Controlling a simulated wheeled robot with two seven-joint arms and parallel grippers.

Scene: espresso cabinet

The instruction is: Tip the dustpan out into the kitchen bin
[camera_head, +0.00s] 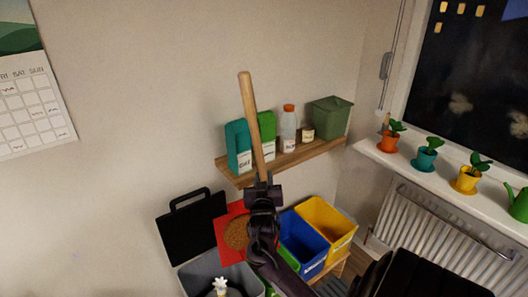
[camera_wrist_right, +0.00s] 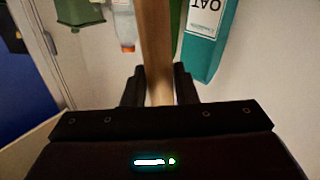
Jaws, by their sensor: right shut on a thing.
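My right gripper (camera_head: 263,188) is shut on a long wooden handle (camera_head: 250,115), which rises nearly upright above it. The handle also stands between the fingers (camera_wrist_right: 160,88) in the right wrist view. The red dustpan (camera_head: 221,218) is just below and left of the gripper, with a brown grainy heap (camera_head: 236,233) on it. My gripper and arm hide where handle and pan meet. The grey kitchen bin (camera_head: 194,277) is below the pan at the bottom edge, its black lid (camera_head: 190,228) standing open behind. Something whitish shows inside it. My left gripper is not in view.
A wooden wall shelf (camera_head: 315,150) with cartons, a bottle and a green canister is close behind the handle. Blue (camera_head: 301,240) and yellow (camera_head: 327,225) crates stand right of the bin. A windowsill with potted plants and a radiator (camera_head: 430,225) are at right.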

